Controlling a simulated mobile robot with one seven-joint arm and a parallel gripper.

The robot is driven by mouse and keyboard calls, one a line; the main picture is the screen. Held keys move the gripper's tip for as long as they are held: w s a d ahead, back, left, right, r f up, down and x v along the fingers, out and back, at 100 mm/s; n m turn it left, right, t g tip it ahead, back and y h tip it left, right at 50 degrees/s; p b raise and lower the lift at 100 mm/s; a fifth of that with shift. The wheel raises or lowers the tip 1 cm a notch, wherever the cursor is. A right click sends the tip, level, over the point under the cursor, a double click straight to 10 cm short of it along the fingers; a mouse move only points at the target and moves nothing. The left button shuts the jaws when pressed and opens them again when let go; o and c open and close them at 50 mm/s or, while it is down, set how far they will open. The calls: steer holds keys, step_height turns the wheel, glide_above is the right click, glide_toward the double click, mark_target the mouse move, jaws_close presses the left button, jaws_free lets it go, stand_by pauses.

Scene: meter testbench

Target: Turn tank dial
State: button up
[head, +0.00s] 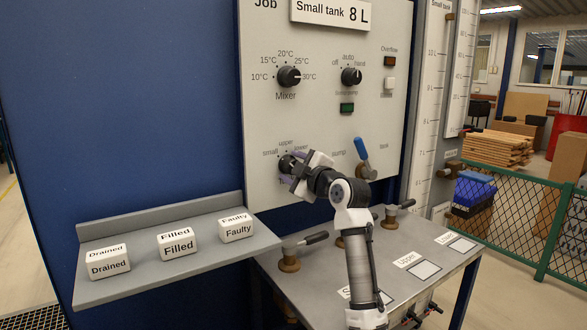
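The tank dial (287,163) is a black knob low on the left of the white panel (325,120), with the labels "small", "upper" and "lower" around it. My gripper (292,168) is at this dial, its fingers beside or around the knob's front. The gripper and wrist hide part of the dial and the label below it. I cannot tell whether the fingers touch or grip the knob, nor which way its pointer faces.
The Mixer dial (289,76), a second dial (351,76) and a blue-handled lever (363,156) are on the panel. A shelf (200,262) at left holds labelled blocks (178,243). Valves with handles (290,255) stand on the lower bench (405,285), under my arm.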

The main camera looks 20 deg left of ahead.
steer(key=shift+o, duration=0.6)
steer(key=b+v, duration=0.3)
steer(key=v, duration=1)
steer(key=shift+s+d, duration=0.25)
steer(key=shift+d, duration=0.05)
steer(key=shift+d, duration=0.1)
